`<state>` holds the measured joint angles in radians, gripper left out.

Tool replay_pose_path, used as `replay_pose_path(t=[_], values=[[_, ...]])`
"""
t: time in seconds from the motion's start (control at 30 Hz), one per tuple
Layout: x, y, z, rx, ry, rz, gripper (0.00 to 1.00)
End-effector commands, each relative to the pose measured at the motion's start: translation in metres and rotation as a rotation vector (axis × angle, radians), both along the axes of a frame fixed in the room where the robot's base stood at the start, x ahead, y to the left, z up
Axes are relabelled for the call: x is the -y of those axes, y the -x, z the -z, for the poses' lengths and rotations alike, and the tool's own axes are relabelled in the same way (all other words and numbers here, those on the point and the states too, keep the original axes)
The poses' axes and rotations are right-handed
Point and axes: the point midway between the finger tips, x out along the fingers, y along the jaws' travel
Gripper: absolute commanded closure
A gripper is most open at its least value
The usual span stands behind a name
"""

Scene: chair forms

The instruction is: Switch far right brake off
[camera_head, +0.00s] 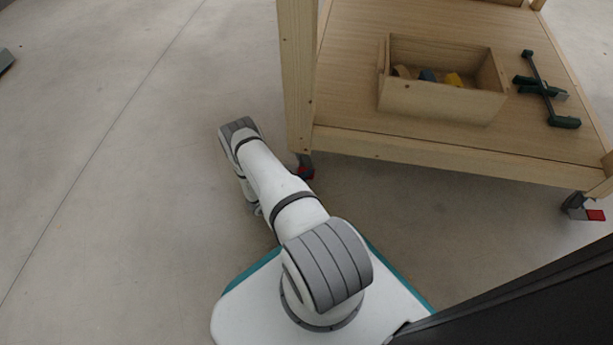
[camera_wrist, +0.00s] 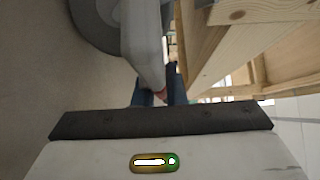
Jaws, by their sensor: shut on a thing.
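A wooden cart stands on casters with red brake levers. One caster with a red brake lever (camera_head: 304,172) is below the near left leg, partly behind my arm in the head view. Another red brake lever (camera_head: 595,215) is on the caster at the near right corner. My gripper (camera_wrist: 161,96) shows in the wrist view with its dark fingers closed around a small reddish piece, which looks like a brake lever (camera_wrist: 160,93). Most of that piece is hidden by the fingers. My arm hides the gripper in the head view.
The cart's lower shelf (camera_head: 350,150) holds a wooden box (camera_head: 440,100) with small blocks and a dark green clamp (camera_head: 540,88). The cart's wooden leg (camera_head: 297,80) is close to my arm.

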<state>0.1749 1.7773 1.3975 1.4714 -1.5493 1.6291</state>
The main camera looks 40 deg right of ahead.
Motion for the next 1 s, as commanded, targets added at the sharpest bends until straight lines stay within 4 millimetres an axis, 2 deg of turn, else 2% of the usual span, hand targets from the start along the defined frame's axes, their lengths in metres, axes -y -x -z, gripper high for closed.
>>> replay_pose_path(t=[0.4, 1.0], values=[[-0.001, -0.001, -0.007, -0.182, 0.154, 0.001, 1.00], [-0.001, -0.001, -0.010, -0.226, 0.192, 0.001, 1.00]])
